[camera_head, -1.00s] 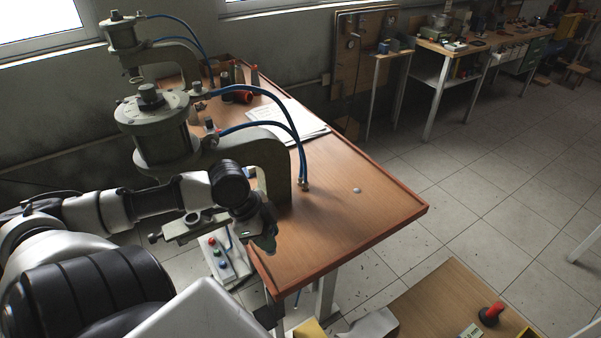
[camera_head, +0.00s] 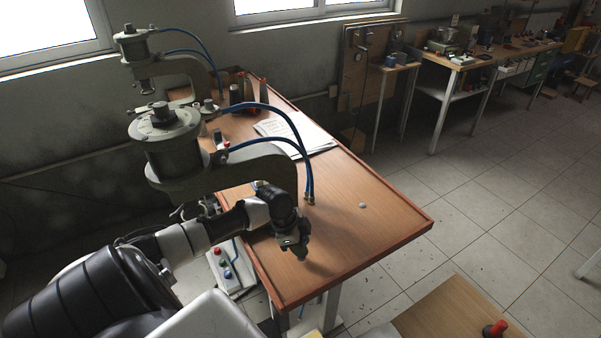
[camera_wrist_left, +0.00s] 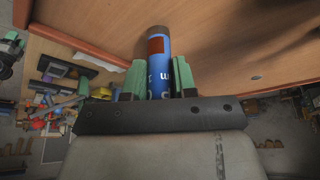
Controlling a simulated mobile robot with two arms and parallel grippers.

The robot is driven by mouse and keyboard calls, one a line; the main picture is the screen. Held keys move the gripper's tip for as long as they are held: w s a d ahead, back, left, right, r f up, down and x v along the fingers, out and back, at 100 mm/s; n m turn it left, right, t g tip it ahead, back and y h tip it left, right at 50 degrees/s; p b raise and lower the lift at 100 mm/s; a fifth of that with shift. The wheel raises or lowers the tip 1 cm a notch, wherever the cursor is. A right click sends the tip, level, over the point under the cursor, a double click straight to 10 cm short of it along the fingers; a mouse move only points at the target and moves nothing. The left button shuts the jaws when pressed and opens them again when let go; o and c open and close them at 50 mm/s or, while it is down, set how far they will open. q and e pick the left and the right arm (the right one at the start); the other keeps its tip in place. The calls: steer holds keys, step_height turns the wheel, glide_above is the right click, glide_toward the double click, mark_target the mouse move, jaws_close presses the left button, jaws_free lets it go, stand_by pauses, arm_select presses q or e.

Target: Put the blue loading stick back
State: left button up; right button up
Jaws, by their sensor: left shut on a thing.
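The blue loading stick (camera_wrist_left: 158,66) shows in the left wrist view, with a dark red patch near its brownish end and white lettering lower down. My left gripper (camera_wrist_left: 160,82) is shut on it, with a green finger on each side. In the head view my left gripper (camera_head: 299,250) hangs over the near part of the wooden bench (camera_head: 340,263). The stick is too small and dark to make out there. My right gripper is not in view.
A grey pneumatic press (camera_head: 166,140) with blue hoses stands at the bench's left side, a second press (camera_head: 133,47) behind it. Papers (camera_head: 290,132) lie farther back. A small pale disc (camera_head: 362,205) lies on the clear right part. A button box (camera_head: 228,268) is at the near left.

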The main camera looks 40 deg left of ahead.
arm_select(q)
steer(key=shift+f, duration=0.5)
steer(key=shift+f, duration=0.1)
steer(key=o, duration=0.8)
